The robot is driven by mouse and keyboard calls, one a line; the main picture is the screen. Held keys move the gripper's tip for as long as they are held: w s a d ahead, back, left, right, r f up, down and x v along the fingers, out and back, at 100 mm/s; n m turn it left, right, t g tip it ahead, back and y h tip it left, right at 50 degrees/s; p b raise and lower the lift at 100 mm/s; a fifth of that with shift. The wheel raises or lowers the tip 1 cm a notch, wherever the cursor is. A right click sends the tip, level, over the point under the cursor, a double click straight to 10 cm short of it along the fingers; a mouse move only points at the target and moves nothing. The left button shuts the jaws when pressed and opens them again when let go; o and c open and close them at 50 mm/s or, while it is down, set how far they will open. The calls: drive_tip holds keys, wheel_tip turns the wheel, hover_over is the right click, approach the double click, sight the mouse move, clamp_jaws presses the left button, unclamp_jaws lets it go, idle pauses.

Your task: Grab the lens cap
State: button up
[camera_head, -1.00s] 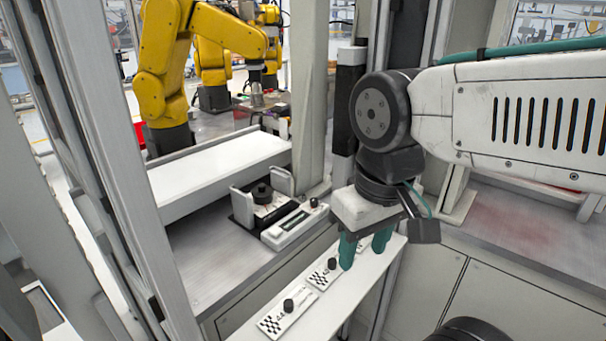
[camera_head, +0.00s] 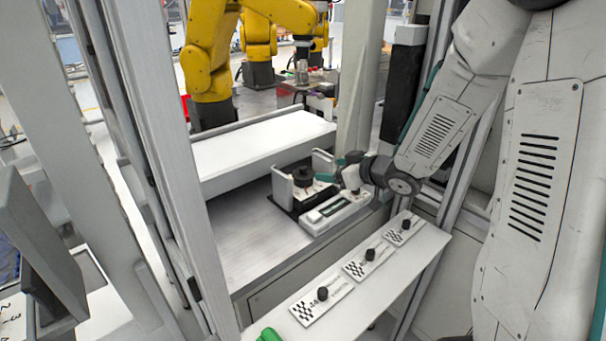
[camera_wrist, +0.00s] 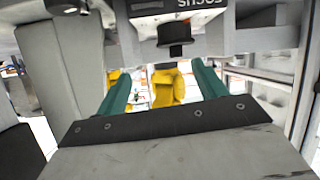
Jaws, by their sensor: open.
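A black stepped round piece, which looks like the lens cap (camera_head: 303,174), sits upright in a fixture between two pale upright brackets. In the wrist view, which is upside down, what looks like the same black piece (camera_wrist: 175,42) shows at the top centre, beside an inverted "FOCUS" label. My gripper (camera_head: 335,168) is just right of the fixture, with its green fingers pointing left. In the wrist view my gripper (camera_wrist: 162,69) has its fingers spread apart and empty. The black piece lies in the direction of the gap, apart from the fingers.
A white box with a dark display (camera_head: 332,208) lies in front of the fixture, close under my gripper. Several checkered cards with black knobs (camera_head: 322,294) lie along the white shelf (camera_head: 400,265). A raised white ledge (camera_head: 255,145) runs behind the fixture. Yellow arms (camera_head: 210,65) stand beyond.

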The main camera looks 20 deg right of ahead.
sight(307, 172)
drive_tip(key=shift+s+a+f+n+y, duration=0.15)
drive_tip(key=shift+a+f+n+y, duration=0.15)
drive_tip(key=shift+a+f+y, duration=0.6)
drive_tip(key=shift+a+r+y, duration=0.1)
drive_tip(key=shift+r+y, duration=0.05)
drive_tip(key=shift+y, duration=0.25)
drive_tip(key=x, duration=0.7)
drive_tip(key=shift+w, duration=0.35)
drive_tip(key=c, duration=0.7)
